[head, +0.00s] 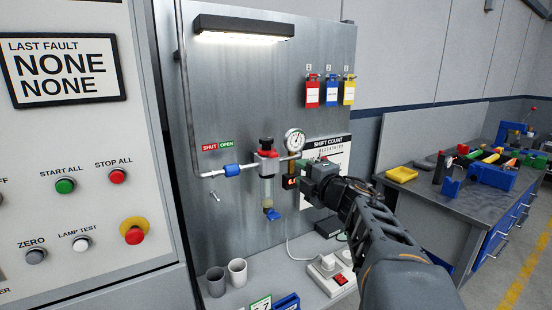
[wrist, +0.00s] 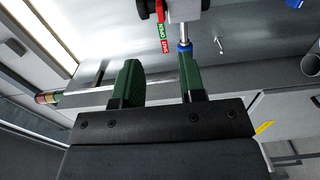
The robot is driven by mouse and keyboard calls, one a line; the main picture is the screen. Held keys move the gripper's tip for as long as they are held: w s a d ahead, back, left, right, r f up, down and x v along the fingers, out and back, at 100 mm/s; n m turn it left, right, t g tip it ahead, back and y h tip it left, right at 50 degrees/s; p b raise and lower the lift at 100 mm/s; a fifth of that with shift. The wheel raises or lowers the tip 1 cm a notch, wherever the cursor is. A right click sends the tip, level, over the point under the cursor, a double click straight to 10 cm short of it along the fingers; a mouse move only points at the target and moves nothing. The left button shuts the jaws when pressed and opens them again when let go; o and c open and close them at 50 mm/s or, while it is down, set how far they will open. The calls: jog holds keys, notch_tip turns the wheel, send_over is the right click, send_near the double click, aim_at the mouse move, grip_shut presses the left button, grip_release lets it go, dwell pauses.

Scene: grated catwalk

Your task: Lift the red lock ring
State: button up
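The red lock ring (head: 264,154) sits under the black knob (head: 266,143) of the filter unit on the grey metal panel. In the wrist view a red part (wrist: 160,11), which looks like the ring, is at the top edge beside a grey block, partly cut off. My gripper (head: 306,182) is to the right of the filter unit and lower than the ring, apart from it. In the wrist view its two green fingers (wrist: 162,82) stand apart with nothing between them. The ring lies beyond the fingertips.
A round gauge (head: 295,139) and pipework flank the filter unit closely. A clear bowl (head: 267,190) hangs below it. Cups (head: 237,272) and a power strip (head: 333,276) stand on the shelf below. A cluttered workbench (head: 425,198) is at right. Tags (head: 331,91) hang above.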

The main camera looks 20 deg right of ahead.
aim_at(275, 156)
jog(key=w, duration=0.4)
jog(key=w+a+p, duration=0.1)
jog(key=w, duration=0.8)
jog(key=shift+a, duration=0.3)
grip_shut()
